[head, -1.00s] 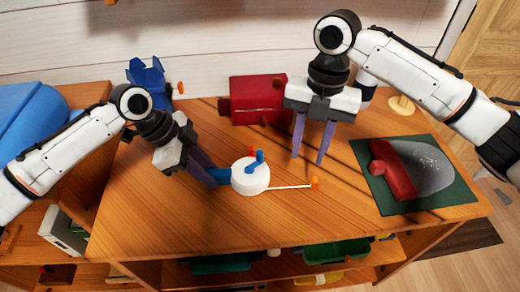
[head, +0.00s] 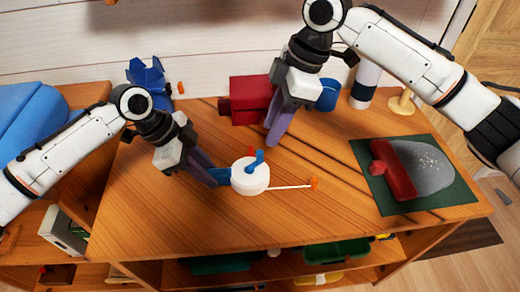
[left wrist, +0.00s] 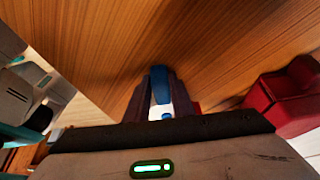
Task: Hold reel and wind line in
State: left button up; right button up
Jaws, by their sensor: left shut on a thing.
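The reel (head: 250,178) is a white drum with a blue crank (head: 257,160) on top and a small red piece beside it. It sits at the middle of the wooden table. My left gripper (head: 212,174) is shut on the reel's blue handle (head: 222,175), at the drum's left. In the left wrist view, a blue part (left wrist: 159,86) shows between the fingers. A white line (head: 290,187) runs right from the drum to an orange end piece (head: 313,184) on the table. My right gripper (head: 274,130) is above and right of the crank, empty; its fingers overlap from this angle.
A red box-like object (head: 245,98), a blue cup (head: 327,95) and a white cylinder (head: 364,85) stand at the back. A blue object (head: 147,80) is at back left. A green mat (head: 445,190) with a red tool (head: 397,172) lies right. The table's front is clear.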

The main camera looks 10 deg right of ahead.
aim_at(261, 152)
jog(key=shift+x, duration=3.9)
jog(key=c, duration=0.8)
